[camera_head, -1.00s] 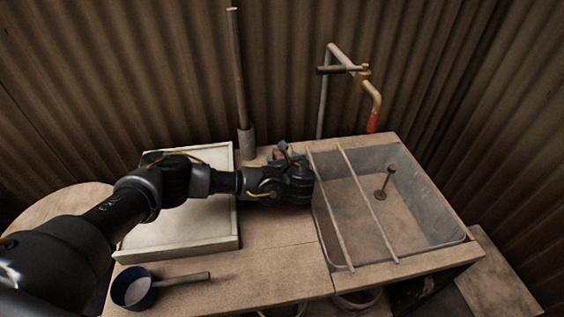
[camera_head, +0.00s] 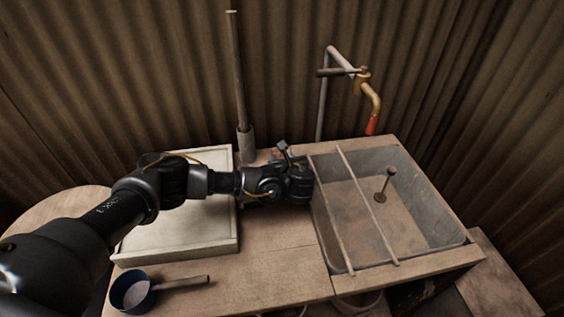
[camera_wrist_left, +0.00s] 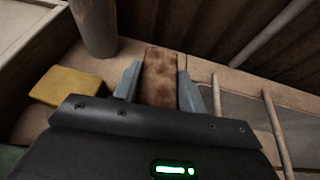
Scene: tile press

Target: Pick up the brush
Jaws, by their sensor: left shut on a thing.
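The brush (camera_wrist_left: 160,78) shows in the left wrist view as a brown, mottled block. It stands between the two grey fingers of my left gripper (camera_wrist_left: 160,85), which is shut on it. The brush's lower part is hidden behind the gripper body. In the head view my left gripper (camera_head: 298,182) is over the wooden counter, just left of the sink, and mostly hides the brush. My right gripper is in neither view.
A yellow sponge (camera_wrist_left: 68,87) lies left of the gripper. The sink (camera_head: 435,215), crossed by two rods (camera_head: 368,205), is to the right. A pale tray (camera_head: 185,235) lies under my arm. A blue pan (camera_head: 132,292) sits in front. A pole (camera_head: 238,80) stands behind.

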